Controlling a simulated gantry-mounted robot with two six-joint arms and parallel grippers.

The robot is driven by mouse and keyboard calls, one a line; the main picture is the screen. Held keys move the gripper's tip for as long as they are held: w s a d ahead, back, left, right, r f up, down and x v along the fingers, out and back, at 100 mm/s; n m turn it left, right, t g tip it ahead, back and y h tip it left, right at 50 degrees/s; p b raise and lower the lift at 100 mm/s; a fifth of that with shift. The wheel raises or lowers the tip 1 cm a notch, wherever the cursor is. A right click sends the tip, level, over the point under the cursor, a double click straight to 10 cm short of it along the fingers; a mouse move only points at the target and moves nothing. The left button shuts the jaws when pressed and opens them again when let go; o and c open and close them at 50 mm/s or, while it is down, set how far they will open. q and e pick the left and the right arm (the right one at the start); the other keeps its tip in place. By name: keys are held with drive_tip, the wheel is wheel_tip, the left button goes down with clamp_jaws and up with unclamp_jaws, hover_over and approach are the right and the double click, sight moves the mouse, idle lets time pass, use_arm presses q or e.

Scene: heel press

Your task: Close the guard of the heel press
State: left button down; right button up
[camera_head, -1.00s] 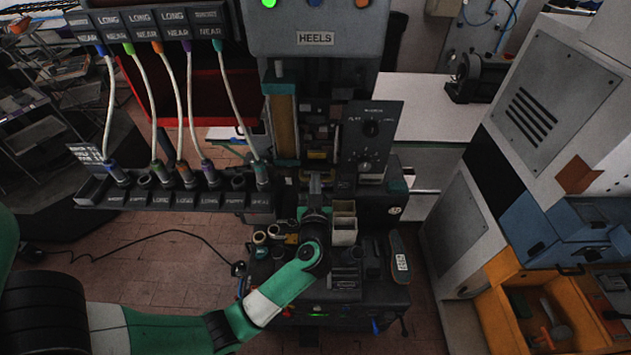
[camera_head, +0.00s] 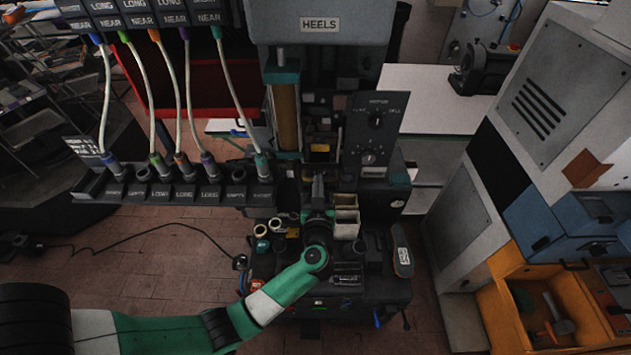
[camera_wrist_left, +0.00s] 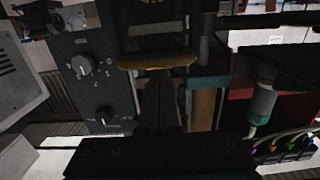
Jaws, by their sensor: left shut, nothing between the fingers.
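The heel press (camera_head: 320,60) stands in the middle of the head view under its HEELS sign. A yellow bar (camera_wrist_left: 157,61) crosses its opening in the left wrist view and shows small in the head view (camera_head: 320,148). It looks like the guard's lower edge, but I cannot tell for sure. My left gripper (camera_head: 318,184) is in front of the press, below the bar. In the left wrist view its fingers (camera_wrist_left: 159,82) are shut and empty, with the tips just under the bar. I cannot tell whether they touch it. My right gripper is not in view.
A control panel with knobs (camera_head: 372,135) stands right of the opening. A rack of cable plugs (camera_head: 180,192) is on the left. Small cups and a white bin (camera_head: 346,228) crowd the press table. A grey cabinet (camera_head: 465,225) and orange drawer (camera_head: 500,265) stand right.

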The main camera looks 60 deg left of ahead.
use_arm(q)
wheel_tip(320, 180, up, 5)
drive_tip(key=p, duration=0.8)
drive_tip(key=b+v, duration=0.1)
drive_tip(key=v, duration=0.9)
drive_tip(key=shift+s+d+f+b, duration=0.3)
drive_tip(key=shift+f+b, duration=0.1)
drive_tip(key=shift+f, duration=0.1)
